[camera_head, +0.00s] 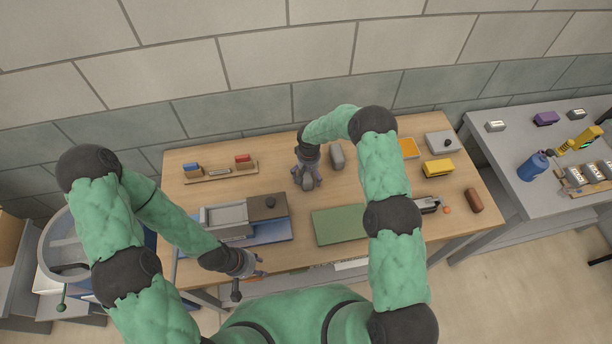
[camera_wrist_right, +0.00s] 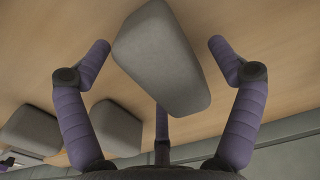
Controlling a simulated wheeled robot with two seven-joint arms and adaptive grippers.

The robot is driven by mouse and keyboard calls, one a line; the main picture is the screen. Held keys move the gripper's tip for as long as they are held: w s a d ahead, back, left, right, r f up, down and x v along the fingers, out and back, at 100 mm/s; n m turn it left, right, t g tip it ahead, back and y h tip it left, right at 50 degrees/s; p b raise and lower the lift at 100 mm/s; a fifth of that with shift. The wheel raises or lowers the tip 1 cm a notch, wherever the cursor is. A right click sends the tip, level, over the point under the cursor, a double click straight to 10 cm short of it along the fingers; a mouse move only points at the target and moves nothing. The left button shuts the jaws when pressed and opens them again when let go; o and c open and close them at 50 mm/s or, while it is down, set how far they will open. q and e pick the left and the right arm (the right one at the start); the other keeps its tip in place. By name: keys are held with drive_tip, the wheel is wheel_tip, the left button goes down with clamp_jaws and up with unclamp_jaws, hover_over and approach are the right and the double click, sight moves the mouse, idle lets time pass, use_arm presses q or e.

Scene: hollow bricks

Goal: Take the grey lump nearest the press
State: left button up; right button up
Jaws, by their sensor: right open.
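A grey lump (camera_wrist_right: 165,58) lies on the wooden table between the spread fingers of my right gripper (camera_wrist_right: 158,62), in the right wrist view. That gripper is open, with gaps beside the lump. Two more grey lumps lie to the left there, a nearer one (camera_wrist_right: 118,128) and a farther one (camera_wrist_right: 30,130). In the head view, my right gripper (camera_head: 308,180) points down to the right of the press (camera_head: 268,206); one grey lump (camera_head: 337,156) shows just right of it. My left gripper (camera_head: 250,268) is at the table's front edge; its finger opening is unclear.
A green mat (camera_head: 340,226) lies in front of my right gripper. A rack with red and blue pieces (camera_head: 220,174) stands back left. A yellow block (camera_head: 438,168), an orange tray (camera_head: 408,148) and a brown roll (camera_head: 474,200) are at right. My right arm hides part of the table.

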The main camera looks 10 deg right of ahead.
drive_tip(key=shift+f, duration=0.55)
drive_tip(key=c, duration=1.7)
